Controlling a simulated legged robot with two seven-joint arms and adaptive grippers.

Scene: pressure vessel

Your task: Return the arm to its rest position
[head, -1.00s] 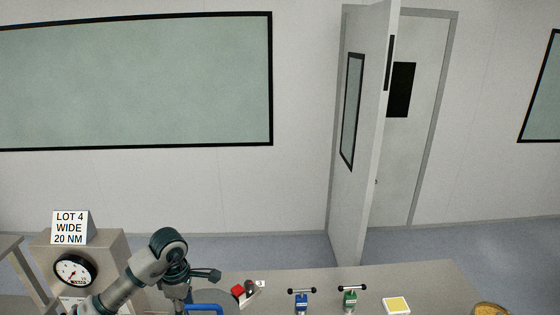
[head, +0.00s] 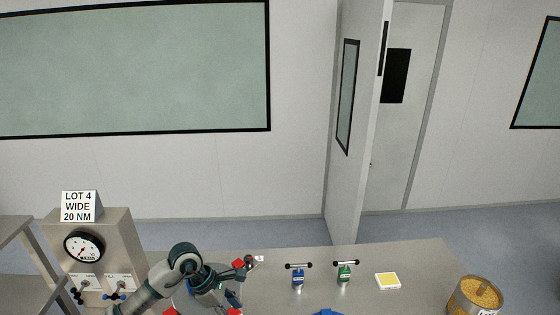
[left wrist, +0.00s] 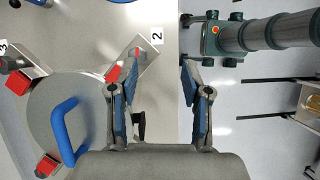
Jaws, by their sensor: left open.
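My left arm (head: 150,292) comes in from the lower left in the head view. Its end is over the round grey vessel lid, and its fingertips are hard to make out there. In the left wrist view my left gripper (left wrist: 157,78) is open, with nothing between its two blue-padded fingers. The grey lid (left wrist: 45,100) with its blue handle (left wrist: 68,132) lies to the left of the fingers. A clamp plate marked 2 (left wrist: 145,52) shows near the left finger; I cannot tell the gap. My right gripper is not in view.
A gauge stand (head: 112,235) with a "LOT 4 WIDE 20 NM" sign (head: 79,206) stands at left.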

